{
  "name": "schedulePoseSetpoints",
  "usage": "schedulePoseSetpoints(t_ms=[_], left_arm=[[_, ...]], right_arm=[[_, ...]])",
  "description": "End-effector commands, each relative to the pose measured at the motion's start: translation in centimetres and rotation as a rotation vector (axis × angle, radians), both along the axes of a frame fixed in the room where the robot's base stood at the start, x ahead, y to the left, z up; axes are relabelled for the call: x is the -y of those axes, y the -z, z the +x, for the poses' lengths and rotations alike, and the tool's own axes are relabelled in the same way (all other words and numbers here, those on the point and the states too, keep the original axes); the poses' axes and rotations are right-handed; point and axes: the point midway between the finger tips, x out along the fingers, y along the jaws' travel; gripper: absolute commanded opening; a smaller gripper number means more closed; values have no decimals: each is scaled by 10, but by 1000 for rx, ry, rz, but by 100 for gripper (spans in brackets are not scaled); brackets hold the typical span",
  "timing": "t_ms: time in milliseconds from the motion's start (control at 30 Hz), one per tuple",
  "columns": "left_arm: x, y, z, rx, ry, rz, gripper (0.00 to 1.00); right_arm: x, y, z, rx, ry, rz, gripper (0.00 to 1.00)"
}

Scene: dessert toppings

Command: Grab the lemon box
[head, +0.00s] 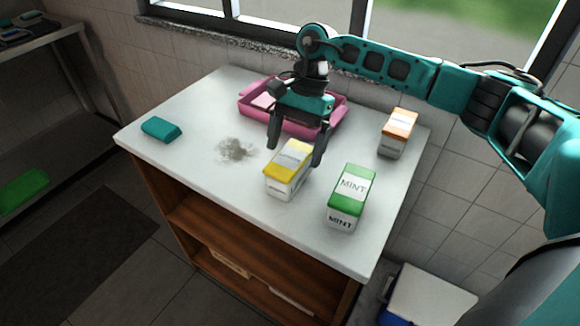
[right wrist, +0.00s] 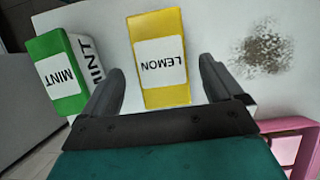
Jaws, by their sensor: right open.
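The far part of the box is partly hidden by the gripper in the head view. My left gripper is not in view.
A green mint box (head: 350,197) stands close to the right of the lemon box. An orange-topped box (head: 397,132) stands at the back right. A pink tray (head: 330,118) is behind the gripper. A teal block (head: 161,128) and a dark stain (head: 236,150) are on the left.

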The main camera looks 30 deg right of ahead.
Motion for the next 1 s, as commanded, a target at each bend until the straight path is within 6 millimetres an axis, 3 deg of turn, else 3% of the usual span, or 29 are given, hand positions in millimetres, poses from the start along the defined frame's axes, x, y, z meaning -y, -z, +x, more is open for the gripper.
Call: schedulePoseSetpoints(t_ms=[233,500,1000], left_arm=[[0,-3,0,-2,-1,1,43],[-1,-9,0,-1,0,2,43],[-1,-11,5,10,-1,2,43]], right_arm=[[-8,18,-5,-2,-2,0,94],[-21,54,-11,-1,-1,1,94],[-22,59,-11,1,-1,1,94]])
